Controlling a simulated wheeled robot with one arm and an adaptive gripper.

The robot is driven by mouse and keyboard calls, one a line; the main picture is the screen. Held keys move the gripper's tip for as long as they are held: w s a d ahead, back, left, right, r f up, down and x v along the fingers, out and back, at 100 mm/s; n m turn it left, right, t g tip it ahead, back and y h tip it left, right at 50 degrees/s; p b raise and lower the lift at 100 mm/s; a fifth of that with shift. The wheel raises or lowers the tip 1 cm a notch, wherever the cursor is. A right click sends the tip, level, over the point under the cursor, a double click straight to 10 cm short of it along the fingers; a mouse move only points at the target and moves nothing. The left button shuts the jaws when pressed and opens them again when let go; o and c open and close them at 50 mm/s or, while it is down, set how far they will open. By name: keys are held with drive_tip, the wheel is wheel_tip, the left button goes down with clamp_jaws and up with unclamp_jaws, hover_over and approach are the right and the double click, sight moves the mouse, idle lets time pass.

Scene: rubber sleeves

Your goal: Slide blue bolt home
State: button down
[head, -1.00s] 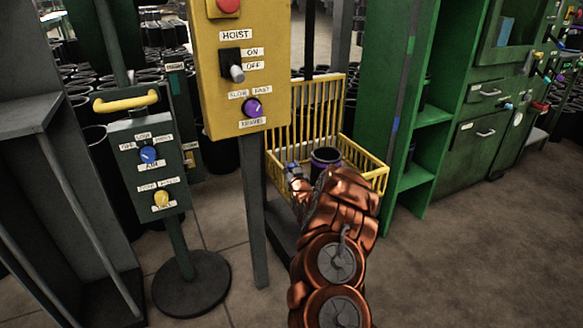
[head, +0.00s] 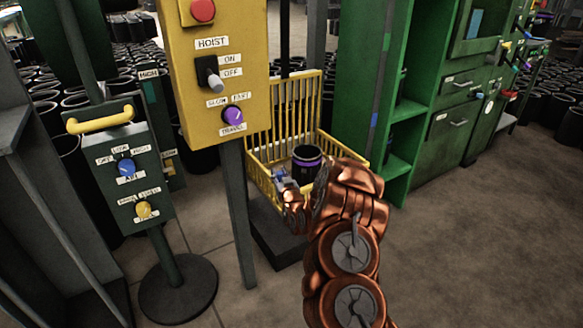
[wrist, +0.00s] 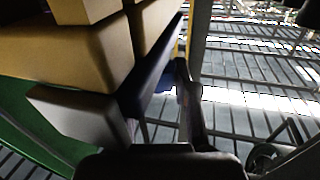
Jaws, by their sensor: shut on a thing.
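My gripper (head: 281,178) is at the end of my copper arm, at the front left of a yellow barred cage (head: 257,175). In the head view it is small, and my wrist partly hides it. A small blue piece, apparently the blue bolt (head: 279,174), shows between the fingertips. In the wrist view a dark blue bar (wrist: 157,65) runs slantwise beside yellow beams (wrist: 65,55), and a dark finger (wrist: 189,100) lies against it. The gripper is shut on it. How far the bolt has slid cannot be told.
A black cup with a purple band (head: 307,165) is in the cage. A yellow hoist panel (head: 215,80) on a post stands close on the left, with a grey control stand (head: 130,165) beyond. A green cabinet (head: 375,110) is behind right. Floor (head: 470,230) is clear at right.

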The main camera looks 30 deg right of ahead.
drive_tip(key=shift+s+f, duration=0.1)
drive_tip(key=shift+f, duration=0.05)
drive_tip(key=c, duration=0.9)
unclamp_jaws()
drive_tip(key=shift+o, duration=0.2)
drive_tip(key=shift+s, duration=0.15)
drive_tip(key=s+a, duration=0.2)
drive_tip(key=s, duration=0.9)
drive_tip(key=shift+s, duration=0.3)
drive_tip(key=shift+a, duration=0.1)
